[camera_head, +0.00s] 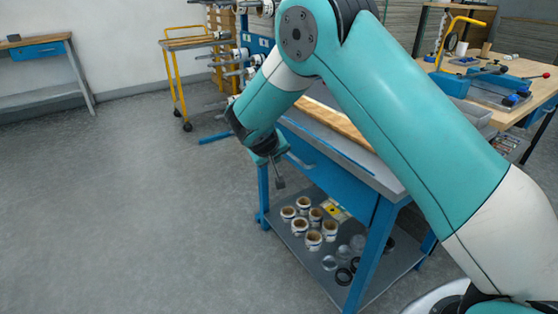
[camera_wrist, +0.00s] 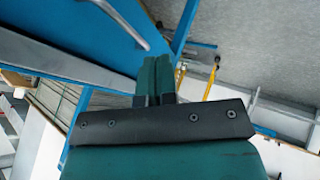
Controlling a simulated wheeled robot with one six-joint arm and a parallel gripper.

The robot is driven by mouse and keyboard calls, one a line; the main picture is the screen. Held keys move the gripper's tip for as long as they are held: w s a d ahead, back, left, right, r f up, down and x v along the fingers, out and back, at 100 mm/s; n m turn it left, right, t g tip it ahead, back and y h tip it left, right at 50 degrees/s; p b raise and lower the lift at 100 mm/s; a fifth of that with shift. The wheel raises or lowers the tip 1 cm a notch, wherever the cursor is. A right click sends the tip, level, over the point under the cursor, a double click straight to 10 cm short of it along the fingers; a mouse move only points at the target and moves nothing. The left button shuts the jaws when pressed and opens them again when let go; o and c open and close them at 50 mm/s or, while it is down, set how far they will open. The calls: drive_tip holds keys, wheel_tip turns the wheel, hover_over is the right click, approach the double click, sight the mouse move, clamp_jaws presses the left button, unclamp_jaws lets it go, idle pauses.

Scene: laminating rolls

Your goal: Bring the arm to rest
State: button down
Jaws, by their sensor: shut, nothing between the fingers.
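My arm reaches across the head view, bent at a high elbow with the forearm hanging down. My gripper (camera_head: 279,184) hangs beside the blue workbench (camera_head: 330,172), in front of its drawer side, with nothing held. In the wrist view my gripper (camera_wrist: 160,75) shows its two green fingers side by side and pressed together, empty. The bench's blue drawer front (camera_wrist: 95,25) and its grey bar handle (camera_wrist: 120,22) lie just beyond the fingertips. I cannot tell whether the fingers touch the bench.
Several rolls (camera_head: 313,240) stand on the bench's lower shelf (camera_head: 310,262). A yellow-framed cart (camera_head: 178,85) stands behind, and a blue-drawer table (camera_head: 38,52) is at the far left. Another bench (camera_head: 535,70) with tools is at right. The left floor is clear.

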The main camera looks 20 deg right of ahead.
drive_tip(key=s+a+r+n+g+y, duration=0.1)
drive_tip(key=s+a+r+y, duration=0.2)
drive_tip(key=s+r, duration=0.4)
drive_tip(key=s+a+r+n+g+y, duration=0.1)
drive_tip(key=s+a+r+g+y, duration=0.15)
drive_tip(key=s+r, duration=0.45)
drive_tip(key=s+a+r+n+g+y, duration=0.1)
drive_tip(key=s+a+r+n+y, duration=0.1)
drive_tip(key=s, duration=1.1)
drive_tip(key=s+a+r+n+g+y, duration=0.2)
drive_tip(key=s, duration=1)
wheel_tip(320, 180, up, 15)
drive_tip(key=p, duration=1.5)
drive_tip(key=shift+r+p, duration=0.2)
drive_tip(key=shift+p, duration=0.15)
